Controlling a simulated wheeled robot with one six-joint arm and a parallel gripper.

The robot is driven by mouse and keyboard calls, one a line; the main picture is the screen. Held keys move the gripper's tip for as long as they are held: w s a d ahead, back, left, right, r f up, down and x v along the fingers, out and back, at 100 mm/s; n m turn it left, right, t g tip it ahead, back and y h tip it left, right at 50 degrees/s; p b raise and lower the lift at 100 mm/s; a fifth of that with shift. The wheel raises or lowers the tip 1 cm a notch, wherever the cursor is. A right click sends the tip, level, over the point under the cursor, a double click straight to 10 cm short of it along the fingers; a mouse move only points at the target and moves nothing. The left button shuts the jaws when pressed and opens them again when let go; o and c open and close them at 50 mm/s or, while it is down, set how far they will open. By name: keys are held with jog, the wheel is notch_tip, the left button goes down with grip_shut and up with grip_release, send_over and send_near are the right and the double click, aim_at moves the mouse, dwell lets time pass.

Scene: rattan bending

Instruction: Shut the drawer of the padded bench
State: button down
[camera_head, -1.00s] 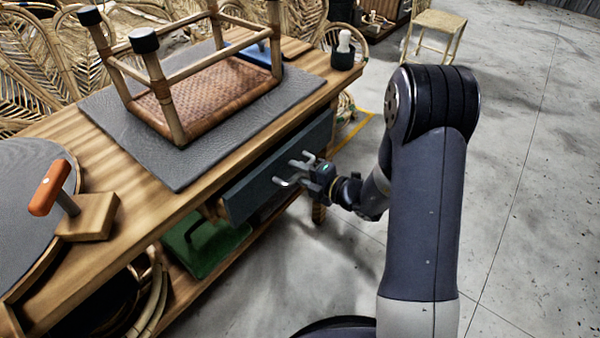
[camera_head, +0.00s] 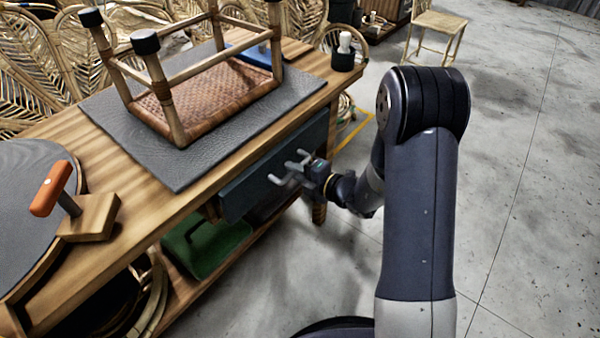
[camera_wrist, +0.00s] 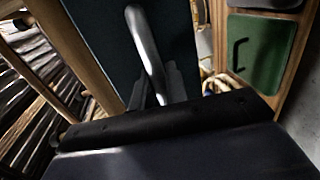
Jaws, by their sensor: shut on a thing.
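The padded bench (camera_head: 55,105) is a wooden workbench with a grey pad (camera_head: 165,165) on top. Its drawer has a dark blue-grey front (camera_head: 240,198) under the bench's front edge; the front also shows in the wrist view (camera_wrist: 100,25). A silver bar handle (camera_wrist: 147,45) is on the drawer front. My gripper (camera_head: 292,172) is at the handle, and its fingers (camera_wrist: 155,92) are shut on the handle's near end in the wrist view. The drawer front stands close to the bench edge; its inside is hidden from the head view.
An upturned stool (camera_head: 205,95) with a woven seat lies on the pad. A green case (camera_head: 205,250) with a dark handle is on the lower shelf. A black cup (camera_head: 343,60) stands at the far corner.

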jog(key=shift+r+x, duration=0.25)
jog(key=shift+x, duration=0.9)
jog(key=shift+r, duration=0.1)
jog(key=c, duration=1.5)
grip_release()
jog(key=shift+w+a, duration=0.1)
jog(key=p+v, duration=0.2)
jog(key=v, duration=0.8)
jog(key=shift+s+d, duration=0.25)
jog(key=shift+d, duration=0.1)
